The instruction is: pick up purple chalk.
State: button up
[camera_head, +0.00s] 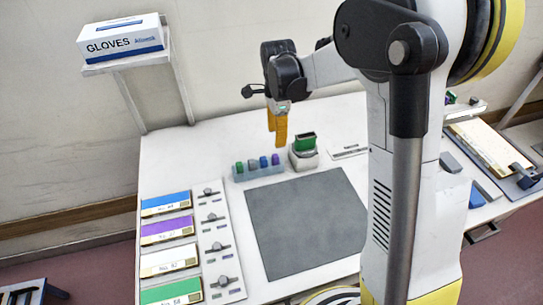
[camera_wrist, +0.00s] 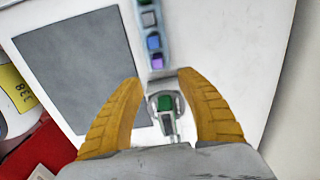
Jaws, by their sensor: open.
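The purple chalk (camera_head: 275,159) stands at the right end of a row of small coloured chalks in a pale blue holder (camera_head: 258,173) at the back of the white table. In the wrist view the purple chalk (camera_wrist: 157,62) is the nearest of the row, beyond my fingertips. My gripper (camera_head: 277,130) hangs above the table behind the holder, with its yellow fingers pointing down. In the wrist view my gripper (camera_wrist: 158,76) is open and empty, its fingers spread either side of a green-topped device.
The green-topped device (camera_head: 304,152) stands just right of the holder. A dark grey mat (camera_head: 306,225) lies in front. Coloured boxes (camera_head: 168,229) and a strip of small fittings (camera_head: 217,243) are at the left. A glove box (camera_head: 122,40) sits on a wall shelf.

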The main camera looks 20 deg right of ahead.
aim_at(275, 156)
notch_tip(275, 156, down, 4)
jog(key=shift+f+b, duration=0.2)
jog(key=shift+b, duration=0.45)
jog(key=f+b, duration=0.1)
jog(key=f, duration=0.1)
jog(key=f+b, duration=0.1)
jog(key=f, duration=0.2)
jog(key=shift+s+a+f, duration=0.2)
jog(key=shift+f, duration=0.05)
jog(key=shift+r, duration=0.1)
grip_shut()
